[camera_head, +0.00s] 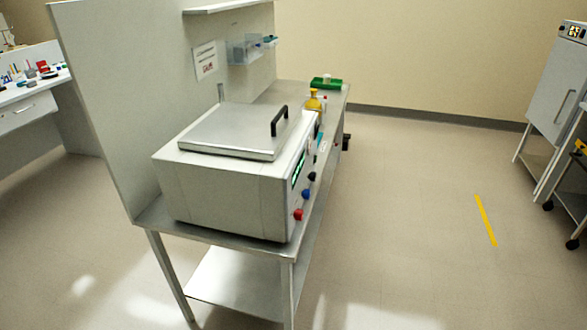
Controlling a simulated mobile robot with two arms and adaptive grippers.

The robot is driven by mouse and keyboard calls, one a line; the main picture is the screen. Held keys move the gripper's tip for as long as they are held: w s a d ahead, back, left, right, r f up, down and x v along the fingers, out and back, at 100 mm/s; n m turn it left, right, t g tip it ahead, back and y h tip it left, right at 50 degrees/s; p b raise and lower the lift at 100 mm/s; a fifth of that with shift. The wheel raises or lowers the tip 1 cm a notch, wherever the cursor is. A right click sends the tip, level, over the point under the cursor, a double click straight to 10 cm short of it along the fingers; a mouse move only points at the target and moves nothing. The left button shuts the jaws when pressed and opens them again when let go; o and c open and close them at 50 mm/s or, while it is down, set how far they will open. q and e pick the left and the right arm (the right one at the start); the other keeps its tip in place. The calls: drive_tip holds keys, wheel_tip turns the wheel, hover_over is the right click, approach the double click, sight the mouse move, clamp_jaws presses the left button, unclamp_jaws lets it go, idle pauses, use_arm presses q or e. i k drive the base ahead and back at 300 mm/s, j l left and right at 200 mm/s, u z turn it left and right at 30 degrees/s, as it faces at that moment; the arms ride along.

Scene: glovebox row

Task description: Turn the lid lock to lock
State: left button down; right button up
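A light grey benchtop device (228,190) stands on the near end of a steel table. Its flat metal lid (225,132) looks closed and has a black upright handle (278,121) near its right edge. The front panel faces right and is seen at a steep angle. It bears a green-lit display (298,170), a red knob (298,214), a blue knob (306,193) and a black knob (311,176). I cannot tell which part is the lid lock or how it is turned. Neither of my grippers is in view.
The steel table (165,215) has a low shelf and a tall panel (130,80) behind it. A yellow bottle (314,101) and a green tray (326,84) stand at its far end. A grey cabinet on a stand (553,95) is at right.

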sight(298, 215)
drive_tip(key=l, duration=0.2)
drive_tip(key=u, duration=0.35)
drive_tip(key=i+l+u, duration=0.15)
drive_tip(key=l+u, duration=0.15)
drive_tip(key=u, duration=0.15)
drive_tip(key=i+l+u, duration=0.15)
drive_tip(key=l+u, duration=0.55)
drive_tip(key=u, duration=0.15)
drive_tip(key=l+u, duration=0.45)
